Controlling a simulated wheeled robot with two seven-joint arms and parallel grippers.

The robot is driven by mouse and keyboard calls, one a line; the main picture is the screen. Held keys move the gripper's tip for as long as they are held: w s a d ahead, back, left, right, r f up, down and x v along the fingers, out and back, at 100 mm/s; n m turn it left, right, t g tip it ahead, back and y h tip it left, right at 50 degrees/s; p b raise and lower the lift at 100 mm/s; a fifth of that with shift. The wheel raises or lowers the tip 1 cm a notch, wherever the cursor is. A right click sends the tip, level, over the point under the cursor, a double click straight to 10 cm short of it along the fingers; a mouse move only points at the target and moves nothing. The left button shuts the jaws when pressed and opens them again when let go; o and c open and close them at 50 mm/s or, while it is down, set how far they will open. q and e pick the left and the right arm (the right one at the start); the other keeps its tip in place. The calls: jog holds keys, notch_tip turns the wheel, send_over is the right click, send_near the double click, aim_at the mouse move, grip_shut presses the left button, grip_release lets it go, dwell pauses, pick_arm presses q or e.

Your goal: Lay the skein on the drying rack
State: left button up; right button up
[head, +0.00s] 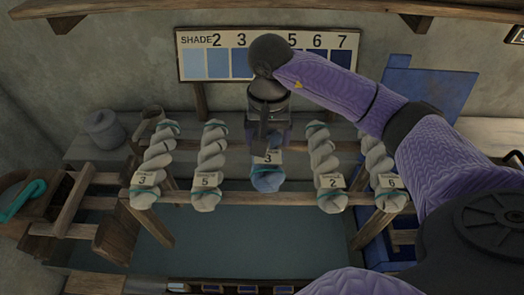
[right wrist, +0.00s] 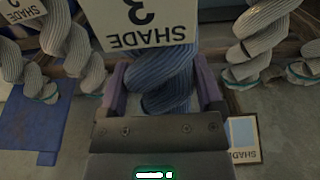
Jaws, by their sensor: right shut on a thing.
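The blue twisted skein (head: 268,181) hangs at the middle of the drying rack (head: 300,198), between the pale skeins. Its tag (right wrist: 143,22) reads shade 3, upside down in the right wrist view. My right gripper (head: 268,136) comes down from above and is shut on the skein's upper part. In the right wrist view its two purple fingers (right wrist: 163,92) stand on either side of the blue strands (right wrist: 165,68). I cannot tell whether the skein's weight rests on the rails. The skein's upper end is hidden behind the gripper. My left gripper is not in view.
Pale skeins tagged 3 (head: 153,165) and 5 (head: 210,160) lie to the left. Others tagged 2 (head: 326,160) and 6 (head: 382,165) lie to the right. A shade board (head: 205,62) stands behind. A grey lidded pot (head: 105,130) is at back left.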

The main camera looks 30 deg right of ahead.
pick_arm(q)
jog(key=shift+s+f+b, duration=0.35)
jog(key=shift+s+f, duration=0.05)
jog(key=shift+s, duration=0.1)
pick_arm(e)
notch_tip(320, 180, down, 7)
jog(key=shift+s+r, duration=0.15)
jog(key=shift+s, duration=0.05)
jog(key=o, duration=1.3)
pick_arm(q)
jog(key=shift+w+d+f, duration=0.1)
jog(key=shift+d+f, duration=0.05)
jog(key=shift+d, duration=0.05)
